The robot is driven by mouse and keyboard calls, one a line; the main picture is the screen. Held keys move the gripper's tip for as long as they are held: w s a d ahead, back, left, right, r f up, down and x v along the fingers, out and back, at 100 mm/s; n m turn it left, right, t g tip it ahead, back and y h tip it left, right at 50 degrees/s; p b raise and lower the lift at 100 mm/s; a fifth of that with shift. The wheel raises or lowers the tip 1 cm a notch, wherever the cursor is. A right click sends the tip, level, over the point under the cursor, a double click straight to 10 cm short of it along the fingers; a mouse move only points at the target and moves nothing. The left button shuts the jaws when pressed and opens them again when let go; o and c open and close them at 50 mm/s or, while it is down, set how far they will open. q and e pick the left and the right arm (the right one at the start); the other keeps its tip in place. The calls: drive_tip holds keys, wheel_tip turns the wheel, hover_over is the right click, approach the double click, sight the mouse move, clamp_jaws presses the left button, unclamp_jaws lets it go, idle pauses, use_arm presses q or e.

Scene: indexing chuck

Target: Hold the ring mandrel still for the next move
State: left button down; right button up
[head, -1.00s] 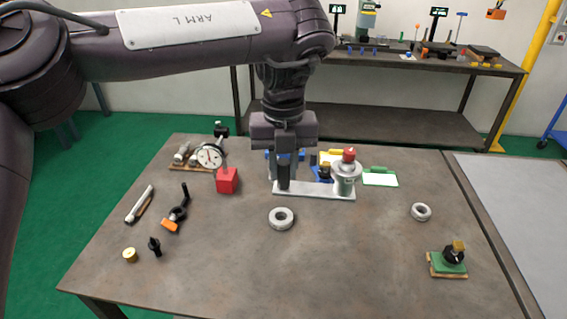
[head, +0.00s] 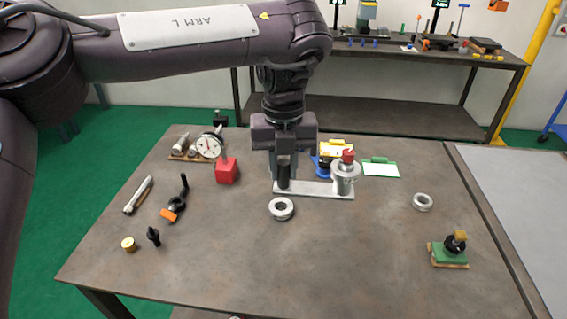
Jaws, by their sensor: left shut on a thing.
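The ring mandrel (head: 345,178) is a silver upright cylinder with a wider collar and a red top. It stands on the right end of a pale flat base plate (head: 315,190). A dark upright post (head: 284,180) stands on the plate's left end. My left gripper (head: 284,168) points down and is shut on this post, beside the silver cylinder. The fingers partly hide the post. One loose metal ring (head: 281,208) lies on the table in front of the plate. Another ring (head: 422,202) lies at the right. My right gripper is out of view.
A red block (head: 227,172) and a dial gauge (head: 209,146) stand left of the plate. A black tool with an orange end (head: 172,212) lies further left. A green block with a black knob (head: 449,255) is front right. The front middle of the table is clear.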

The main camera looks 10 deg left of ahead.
use_arm(q)
drive_tip(key=shift+f+b, duration=0.4)
drive_tip(key=shift+f, duration=0.9)
drive_tip(key=shift+f+b, duration=2.5)
drive_tip(key=shift+f, duration=3.55)
drive_tip(key=shift+s+f, duration=0.15)
